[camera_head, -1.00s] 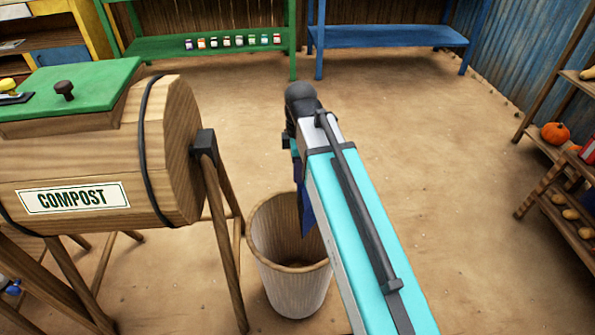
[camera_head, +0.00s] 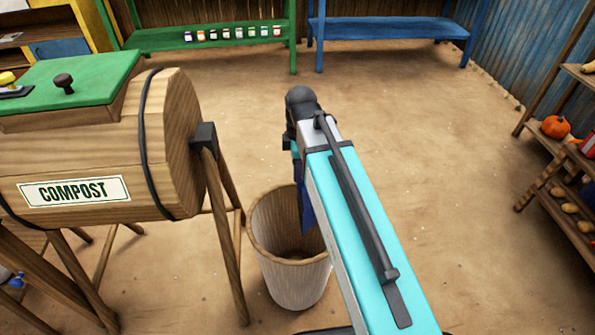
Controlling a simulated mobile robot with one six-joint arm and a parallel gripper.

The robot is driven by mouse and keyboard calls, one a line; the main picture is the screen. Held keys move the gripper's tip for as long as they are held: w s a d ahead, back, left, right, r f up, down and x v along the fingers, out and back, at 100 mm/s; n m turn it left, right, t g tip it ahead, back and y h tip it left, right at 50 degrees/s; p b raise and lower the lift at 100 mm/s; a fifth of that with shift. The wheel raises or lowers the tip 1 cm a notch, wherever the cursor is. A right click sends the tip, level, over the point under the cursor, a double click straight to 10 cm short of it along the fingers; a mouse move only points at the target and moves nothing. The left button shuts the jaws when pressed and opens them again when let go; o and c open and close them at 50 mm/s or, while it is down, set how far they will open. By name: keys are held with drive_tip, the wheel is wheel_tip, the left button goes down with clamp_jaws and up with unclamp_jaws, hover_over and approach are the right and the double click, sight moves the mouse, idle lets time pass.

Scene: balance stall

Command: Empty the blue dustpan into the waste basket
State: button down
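The waste basket (camera_head: 290,282), pale and wood-grained with a round open top, stands upright on the floor at the picture's lower middle. A narrow part of the blue dustpan (camera_head: 306,212) shows as a dark blue steep edge beside my teal arm, over the right part of the basket's mouth. My arm hides the rest of the dustpan and part of the basket's rim. My gripper is hidden behind my arm, so its hold on the dustpan cannot be seen. No debris can be made out inside the basket.
A wooden compost barrel (camera_head: 150,150) on legs stands close to the basket's left. A green shelf (camera_head: 150,38) with several jars and a blue bench (camera_head: 385,28) are at the back. A shelf with a pumpkin (camera_head: 555,127) is at right. Floor between is clear.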

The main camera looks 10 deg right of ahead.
drive_tip(key=shift+r+p, duration=1.5)
drive_tip(key=shift+p, duration=0.15)
drive_tip(key=shift+f, duration=0.1)
drive_tip(key=shift+f, duration=1.5)
drive_tip(key=shift+r, duration=0.15)
